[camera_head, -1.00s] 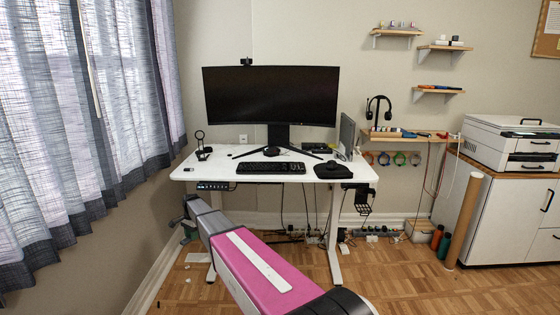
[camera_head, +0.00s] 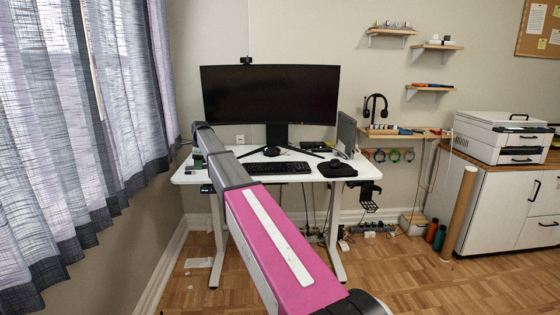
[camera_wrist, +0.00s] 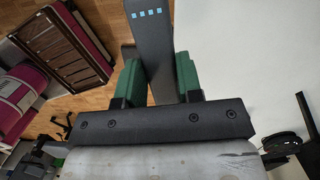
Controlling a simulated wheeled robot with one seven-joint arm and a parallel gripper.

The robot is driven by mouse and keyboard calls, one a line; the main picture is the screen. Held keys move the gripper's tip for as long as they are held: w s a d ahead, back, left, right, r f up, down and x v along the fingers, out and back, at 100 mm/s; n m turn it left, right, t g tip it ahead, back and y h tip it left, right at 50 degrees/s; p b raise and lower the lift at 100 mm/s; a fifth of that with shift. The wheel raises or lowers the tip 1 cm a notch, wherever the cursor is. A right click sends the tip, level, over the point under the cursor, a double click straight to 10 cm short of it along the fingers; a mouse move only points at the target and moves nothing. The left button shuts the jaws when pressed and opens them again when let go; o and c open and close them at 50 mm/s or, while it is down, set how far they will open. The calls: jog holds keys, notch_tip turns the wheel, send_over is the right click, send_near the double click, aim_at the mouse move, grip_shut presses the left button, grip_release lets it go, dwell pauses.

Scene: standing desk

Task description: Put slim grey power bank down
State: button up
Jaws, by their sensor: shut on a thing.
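The slim grey power bank (camera_wrist: 152,45) is a long dark grey bar with a row of small light-blue squares near its far end. In the wrist view, my gripper (camera_wrist: 160,78) is shut on it, with a green finger on each side. The bar points away from the palm. The white desk (camera_wrist: 235,45) lies on the right of that view and the floor on the left, so the bar is by the desk's edge. In the head view, my gripper (camera_head: 198,160) is at the left end of the desk (camera_head: 310,171), partly hidden by my arm; the power bank cannot be made out there.
A keyboard (camera_head: 278,168), a black mouse pad (camera_head: 336,169) and a wide monitor (camera_head: 270,95) occupy the desk's middle and right. A curtain (camera_head: 90,120) hangs close on the left. A brown slatted frame (camera_wrist: 65,48) shows beyond the desk in the wrist view.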

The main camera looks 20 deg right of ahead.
jog(key=r, duration=0.1)
jog(key=w+r, duration=0.1)
jog(key=r+m, duration=0.1)
jog(key=shift+w+d+r, duration=0.15)
jog(key=shift+w+d, duration=0.05)
jog(key=shift+w, duration=0.05)
jog(key=shift+m, duration=0.3)
jog(key=w+d+f, duration=0.2)
jog(key=d, duration=0.1)
jog(key=w+d+f, duration=0.2)
jog(key=w+d, duration=0.1)
jog(key=w+d+f, duration=0.2)
jog(key=d, duration=0.1)
jog(key=shift+w+f, duration=0.1)
jog(key=shift+w, duration=0.25)
jog(key=shift+d+f, duration=0.1)
jog(key=shift+f, duration=2)
jog(key=shift+f, duration=0.1)
jog(key=o, duration=0.9)
jog(key=shift+o, duration=0.2)
